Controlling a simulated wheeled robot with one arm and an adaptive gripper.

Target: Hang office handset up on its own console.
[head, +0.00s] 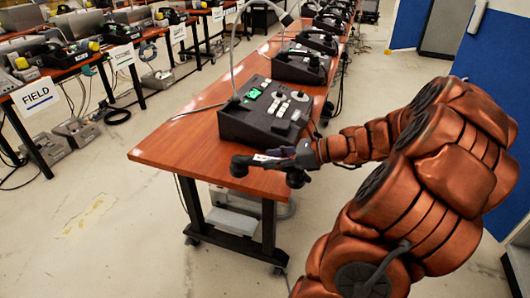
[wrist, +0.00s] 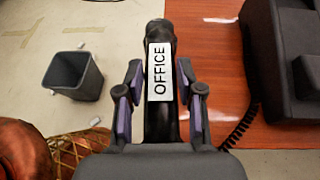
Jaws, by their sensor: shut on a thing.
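The office handset (wrist: 160,110) is black with a white label reading OFFICE. My gripper (wrist: 160,96) is shut on its middle, with a finger on each side. In the head view the handset (head: 240,166) is held at the near end of the wooden table, and my gripper (head: 285,158) reaches it from the right. A black sloped console (head: 250,127) with green lit keys and a gooseneck stands on the table behind the handset. A console edge (wrist: 295,60) shows at the right of the wrist view, apart from the handset. A coiled cord (wrist: 238,125) runs beside it. No console label is readable.
More black consoles (head: 300,64) stand in a row farther along the wooden table (head: 165,150). A second row of desks at left bears signs such as FIELD (head: 36,96). A grey bin (wrist: 73,75) stands on the floor. The table's near left corner is bare.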

